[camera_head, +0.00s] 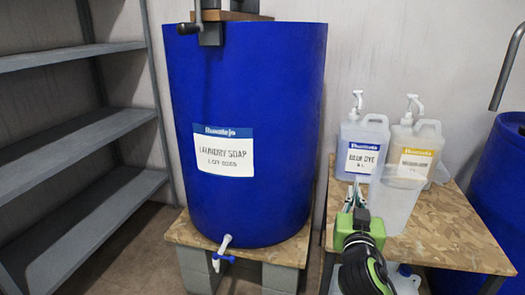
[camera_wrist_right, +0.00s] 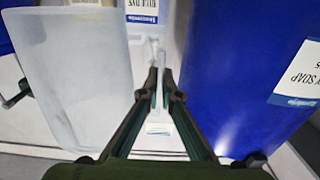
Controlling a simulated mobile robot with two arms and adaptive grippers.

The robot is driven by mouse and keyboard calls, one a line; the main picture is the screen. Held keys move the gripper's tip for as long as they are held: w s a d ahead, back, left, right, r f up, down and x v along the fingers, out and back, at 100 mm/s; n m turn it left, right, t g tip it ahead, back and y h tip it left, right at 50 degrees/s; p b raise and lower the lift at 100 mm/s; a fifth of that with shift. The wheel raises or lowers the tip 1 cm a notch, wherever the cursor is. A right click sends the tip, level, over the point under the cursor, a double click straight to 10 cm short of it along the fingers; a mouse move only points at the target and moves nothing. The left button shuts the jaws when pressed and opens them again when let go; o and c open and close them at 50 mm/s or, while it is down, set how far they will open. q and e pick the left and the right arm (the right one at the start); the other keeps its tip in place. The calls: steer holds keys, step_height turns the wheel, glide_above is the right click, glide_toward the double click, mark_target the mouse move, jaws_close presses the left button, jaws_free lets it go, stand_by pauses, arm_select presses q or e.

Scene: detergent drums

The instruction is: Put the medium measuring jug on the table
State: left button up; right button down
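A tall translucent measuring jug (camera_head: 399,205) stands at the front of the wooden table (camera_head: 445,240), close to the right of my right gripper (camera_head: 354,192). I cannot tell its size class. In the right wrist view the jug (camera_wrist_right: 70,75) fills the left side, beside the fingers and apart from them. No handle shows there. The fingertips of my right gripper (camera_wrist_right: 160,80) are close together with a thin gap, and I see nothing held between them. The green gripper body hides part of the table's front left. My left gripper is not in view.
A blue laundry soap drum (camera_head: 245,110) with a tap (camera_head: 223,250) stands left of the table. The blue dye bottle (camera_head: 361,140) and a yellow-labelled pump bottle (camera_head: 416,150) stand behind the jug. Empty shelves (camera_head: 70,140) are at left. The table's right side is clear.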

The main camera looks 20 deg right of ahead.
steer(key=s+a+f+n+t+y, duration=0.1)
steer(key=s+a+f+n+y, duration=0.2)
steer(key=a, duration=0.4)
steer(key=s+a+f+n+t+y, duration=0.1)
steer(key=s+a+f+y, duration=0.2)
steer(key=a, duration=0.5)
steer(key=s+a+f+n+t+y, duration=0.1)
steer(key=s+a+n+y, duration=0.1)
steer(key=s+a+y, duration=0.4)
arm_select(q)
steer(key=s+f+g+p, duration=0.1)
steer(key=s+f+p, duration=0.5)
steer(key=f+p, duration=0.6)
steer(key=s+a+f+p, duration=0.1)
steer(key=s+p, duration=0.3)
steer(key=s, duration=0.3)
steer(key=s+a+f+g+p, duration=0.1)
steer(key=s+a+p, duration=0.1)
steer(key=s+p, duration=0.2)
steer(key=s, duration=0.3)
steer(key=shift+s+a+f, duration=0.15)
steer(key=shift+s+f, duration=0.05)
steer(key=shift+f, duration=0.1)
arm_select(e)
step_height(320, 180, up, 20)
steer(key=w+h, duration=0.1)
steer(key=h, duration=0.1)
steer(key=shift+a, duration=0.35)
